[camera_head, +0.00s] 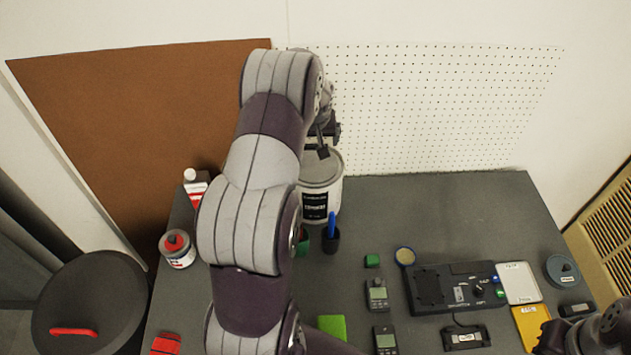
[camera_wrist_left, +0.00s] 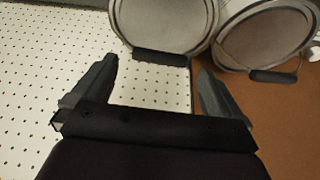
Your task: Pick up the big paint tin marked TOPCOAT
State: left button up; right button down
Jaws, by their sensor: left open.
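A big pale grey paint tin (camera_head: 320,185) with a black label stands at the back of the grey table; its small lettering is not clear to me. My left gripper (camera_head: 323,145) is at the tin's back upper edge, partly hidden by my arm. In the left wrist view the open left gripper (camera_wrist_left: 158,85) has nothing between its fingers. Beyond the fingertips are two similar round tins side by side, one nearly ahead (camera_wrist_left: 165,22) and one to the right (camera_wrist_left: 262,38). Their labels do not show there. My left arm hides the second tin in the head view.
A white pegboard (camera_head: 430,110) and a brown board (camera_head: 130,130) stand behind the table (camera_head: 460,215). A dark cup with a blue tool (camera_head: 331,240) stands just in front of the tin. A white bottle (camera_head: 195,185) and a small jar (camera_head: 177,250) are left. Meters and a black device (camera_head: 430,290) lie right.

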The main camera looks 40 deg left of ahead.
pick_arm(q)
jog(key=shift+x, duration=1.4)
jog(key=shift+d, duration=0.1)
grip_shut()
jog(key=shift+w+r, duration=0.25)
jog(key=shift+r, duration=0.1)
